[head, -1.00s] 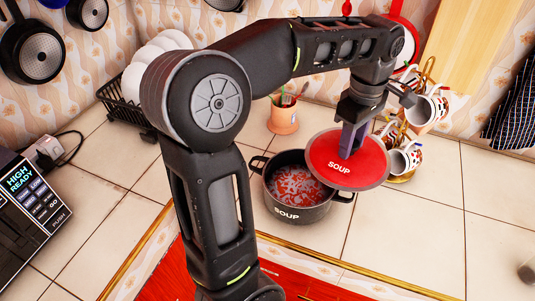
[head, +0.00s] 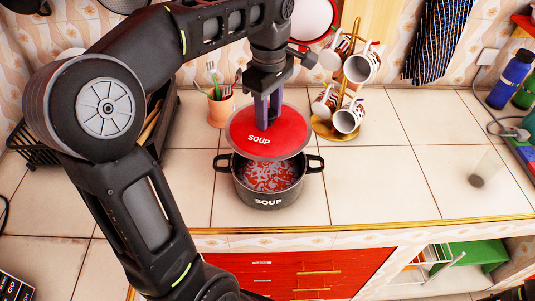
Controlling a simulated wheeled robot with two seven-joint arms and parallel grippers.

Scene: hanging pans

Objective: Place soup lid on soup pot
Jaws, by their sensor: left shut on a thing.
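The soup lid (head: 287,140) is a red disc with a pale rim and the word SOUP. My left gripper (head: 267,122) is shut on it from above, at its middle. The lid is held in the air and covers the back part of the soup pot's opening in the head view. The soup pot (head: 268,199) is dark, with two side handles and the word SOUP, and stands on the tiled counter. Its front opening shows reddish soup with pale bits. The gap between lid and pot is hard to judge. My right gripper is not in view.
A cup of utensils (head: 220,110) stands behind the pot to the left. A gold rack of mugs (head: 335,125) stands behind to the right. A dish rack (head: 35,148) is partly behind my left arm. The tiled counter (head: 395,180) right of the pot is clear as far as a small glass (head: 477,180).

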